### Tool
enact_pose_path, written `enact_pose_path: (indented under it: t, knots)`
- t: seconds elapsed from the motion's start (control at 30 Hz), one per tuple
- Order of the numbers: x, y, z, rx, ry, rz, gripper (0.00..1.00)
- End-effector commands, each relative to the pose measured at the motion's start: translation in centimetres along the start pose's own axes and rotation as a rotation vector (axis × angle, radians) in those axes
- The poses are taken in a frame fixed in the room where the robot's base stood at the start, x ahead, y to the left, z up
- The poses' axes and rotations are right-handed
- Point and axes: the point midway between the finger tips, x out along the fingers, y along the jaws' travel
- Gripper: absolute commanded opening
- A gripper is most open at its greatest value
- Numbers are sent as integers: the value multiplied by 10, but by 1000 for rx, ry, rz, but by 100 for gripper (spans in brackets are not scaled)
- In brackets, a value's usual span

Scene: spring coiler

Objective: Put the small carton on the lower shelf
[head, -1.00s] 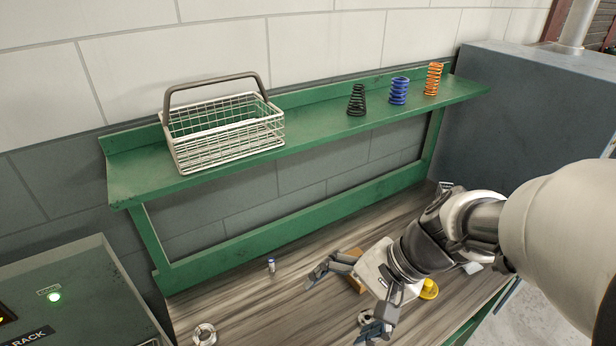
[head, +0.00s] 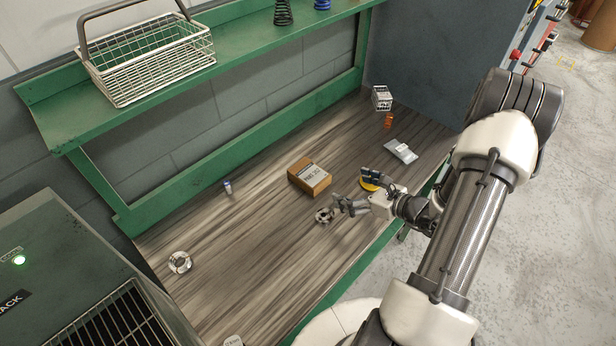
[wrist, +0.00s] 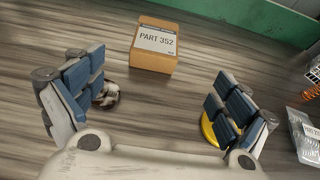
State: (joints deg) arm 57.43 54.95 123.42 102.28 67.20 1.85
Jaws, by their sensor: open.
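The small carton (head: 310,176) is a brown box with a white label, lying on the wooden bench top. In the wrist view the carton (wrist: 154,48) shows beyond my fingers, roughly centred, with its label reading PART 352. My gripper (head: 356,190) is open and empty, to the right of the carton and apart from it. In the wrist view its fingers (wrist: 158,105) are spread wide. The green bench has a raised green shelf (head: 232,45) along the wall. A green rail runs low along the back of the bench top.
A wire basket (head: 150,58) and springs stand on the raised shelf. On the bench are a metal ring (head: 180,262), a small vial (head: 228,186), a dark bearing (head: 324,215), a yellow disc (head: 369,184), a grey packet (head: 401,151) and an orange spring (head: 389,119). Bare wood lies left of the carton.

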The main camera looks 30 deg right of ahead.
Motion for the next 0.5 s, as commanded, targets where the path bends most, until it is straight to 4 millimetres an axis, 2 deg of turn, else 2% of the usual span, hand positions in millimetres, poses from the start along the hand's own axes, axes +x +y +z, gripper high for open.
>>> enact_pose_path:
  t: [0.03,0.3,0.5]
  knots:
    - [13,2,-2,-4,0,8,94]
    - [73,3,-2,-6,1,9,94]
    - [101,3,-1,-5,1,7,94]
